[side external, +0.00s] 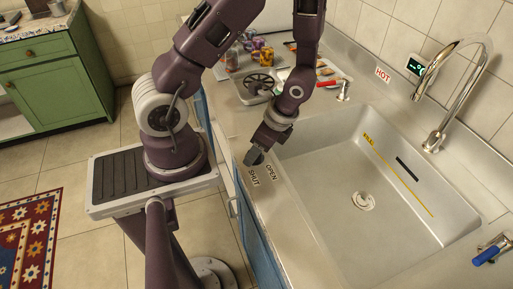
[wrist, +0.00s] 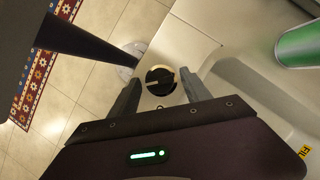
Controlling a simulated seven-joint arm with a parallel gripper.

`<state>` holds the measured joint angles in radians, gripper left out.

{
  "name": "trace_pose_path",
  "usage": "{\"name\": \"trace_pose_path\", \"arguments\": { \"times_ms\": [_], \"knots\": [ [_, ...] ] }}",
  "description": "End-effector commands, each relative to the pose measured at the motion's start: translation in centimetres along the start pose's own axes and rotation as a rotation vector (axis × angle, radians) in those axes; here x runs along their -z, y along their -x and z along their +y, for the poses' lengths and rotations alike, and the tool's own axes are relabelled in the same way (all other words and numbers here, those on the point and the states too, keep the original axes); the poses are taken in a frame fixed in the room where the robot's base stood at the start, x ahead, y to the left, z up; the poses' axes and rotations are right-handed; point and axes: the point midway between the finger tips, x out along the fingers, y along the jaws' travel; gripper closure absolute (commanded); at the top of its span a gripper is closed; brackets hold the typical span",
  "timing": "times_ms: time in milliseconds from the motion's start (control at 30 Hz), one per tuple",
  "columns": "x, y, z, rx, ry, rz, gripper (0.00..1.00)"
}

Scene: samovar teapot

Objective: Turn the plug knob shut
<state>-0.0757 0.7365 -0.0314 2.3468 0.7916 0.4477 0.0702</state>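In the side view my gripper (side external: 261,147) points down at the counter beside the sink, by the printed words SHUT (side external: 254,177) and OPEN (side external: 271,172). There the knob is mostly hidden or blends with the dark fingers. The sink drain (side external: 363,201) is in the basin floor.
The sink (side external: 330,215) lies right of my gripper, with a FILL line (side external: 400,177) inside. A curved tap (side external: 460,85), a red lever (side external: 333,82) and a blue handle (side external: 490,251) stand around it. A green cylinder (wrist: 299,45) shows in the wrist view.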

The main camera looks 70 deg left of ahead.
Motion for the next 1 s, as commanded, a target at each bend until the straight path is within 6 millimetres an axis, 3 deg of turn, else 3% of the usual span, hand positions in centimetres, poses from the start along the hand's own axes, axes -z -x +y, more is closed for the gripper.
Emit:
{"name": "trace_pose_path", "arguments": {
  "times_ms": [300, 633, 1000],
  "knots": [
    [0.0, 0.2, 0.0, 0.000, 0.003, 0.001, 0.41],
    [0.1, 6.2, -0.1, 0.003, 0.005, 0.003, 0.41],
    [0.0, 7.2, 0.0, 0.000, 0.003, 0.001, 0.41]
  ]
}}
